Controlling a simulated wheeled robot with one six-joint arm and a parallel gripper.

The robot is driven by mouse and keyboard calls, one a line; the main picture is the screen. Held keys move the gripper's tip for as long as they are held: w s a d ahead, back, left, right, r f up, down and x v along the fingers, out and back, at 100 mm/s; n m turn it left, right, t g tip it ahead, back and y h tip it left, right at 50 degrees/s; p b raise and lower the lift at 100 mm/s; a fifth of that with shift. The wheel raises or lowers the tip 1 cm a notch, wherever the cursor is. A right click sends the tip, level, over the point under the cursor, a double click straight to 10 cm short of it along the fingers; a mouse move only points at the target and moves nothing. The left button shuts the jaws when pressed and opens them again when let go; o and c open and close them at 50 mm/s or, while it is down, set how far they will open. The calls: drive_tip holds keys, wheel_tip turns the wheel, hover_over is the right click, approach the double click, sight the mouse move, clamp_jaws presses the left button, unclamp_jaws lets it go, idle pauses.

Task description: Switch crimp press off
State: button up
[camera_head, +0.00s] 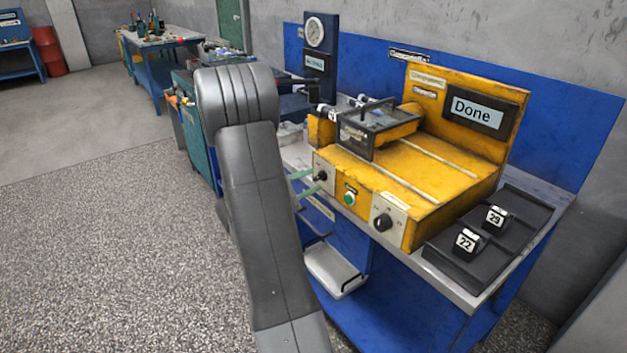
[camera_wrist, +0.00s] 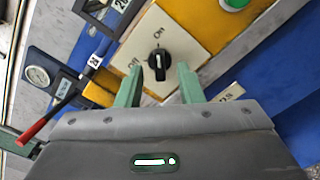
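The yellow crimp press (camera_head: 440,170) stands on the bench, and its display reads "Done". A black rotary switch (camera_head: 320,177) sits on a pale plate at the left of its front. In the wrist view this switch (camera_wrist: 158,63) has an "On" label above it and another label, seemingly "Off", to its lower left. Its handle stands roughly upright in that view, towards "On". My gripper (camera_wrist: 160,78) is open, its two green fingertips apart on either side of the switch's lower end. I cannot tell whether they touch it. My gripper (camera_head: 307,182) also shows beside the switch in the head view.
A green button (camera_head: 349,198) and a second black knob (camera_head: 384,222) are on the same front. A gauge (camera_head: 315,32) stands behind. Open floor lies to the left.

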drive_tip(key=shift+x, duration=1)
drive_tip(key=c, duration=0.7)
drive_tip(key=shift+o, duration=0.2)
